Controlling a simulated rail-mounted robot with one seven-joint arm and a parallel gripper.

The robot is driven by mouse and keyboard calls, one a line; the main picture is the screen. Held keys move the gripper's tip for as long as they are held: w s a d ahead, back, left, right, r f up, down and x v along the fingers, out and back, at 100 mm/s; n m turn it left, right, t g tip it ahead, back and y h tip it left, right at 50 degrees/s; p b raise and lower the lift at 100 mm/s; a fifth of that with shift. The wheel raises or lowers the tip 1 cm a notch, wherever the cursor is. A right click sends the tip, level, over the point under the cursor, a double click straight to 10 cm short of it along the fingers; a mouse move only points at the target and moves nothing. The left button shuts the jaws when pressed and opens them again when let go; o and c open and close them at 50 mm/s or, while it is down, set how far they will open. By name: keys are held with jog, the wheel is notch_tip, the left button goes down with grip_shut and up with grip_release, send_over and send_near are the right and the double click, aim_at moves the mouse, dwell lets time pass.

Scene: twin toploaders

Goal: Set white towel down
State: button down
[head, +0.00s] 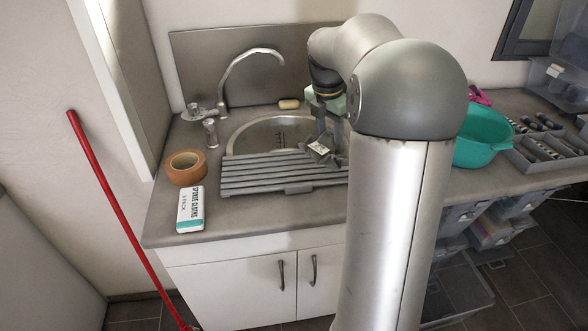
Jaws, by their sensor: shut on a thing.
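My gripper (324,138) points down over the right part of the sink, above the back edge of the grey slatted rack. It is shut on a small grey-and-white thing (319,149), partly hidden by the fingers and my arm. I cannot tell whether this is the white towel. No other white towel is clearly seen. The grey slatted rack (265,178) lies across the front of the round steel sink (262,132). I cannot tell whether the held thing touches the rack.
A curved tap (225,82) stands behind the sink, with a soap bar (289,104) nearby. A tape roll (185,167) and a sponge-cloth pack (190,209) lie at left. A teal basin (481,139) and grey organiser (545,152) stand at right. The front counter strip is clear.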

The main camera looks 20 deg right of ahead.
jog(key=shift+s+d+r+n, duration=0.2)
jog(key=shift+d+r+n, duration=0.4)
jog(key=shift+d+n, duration=0.35)
jog(key=shift+w, duration=0.2)
jog(key=shift+w+a+f+p, duration=0.75)
jog(key=shift+w+a+f, duration=0.3)
jog(key=shift+w+f, duration=1.05)
jog(key=shift+w+a+f+p, duration=0.7)
jog(key=shift+w+a+f, duration=0.3)
jog(key=shift+w+f, duration=1.05)
jog(key=shift+w+a+f+p, duration=0.75)
jog(key=shift+w+a+f, duration=0.3)
jog(key=shift+w+f, duration=1)
jog(key=shift+s+f, duration=0.2)
jog(key=shift+f, duration=0.05)
jog(key=shift+f, duration=0.15)
jog(key=c, duration=0.8)
grip_release()
jog(key=shift+c, duration=0.2)
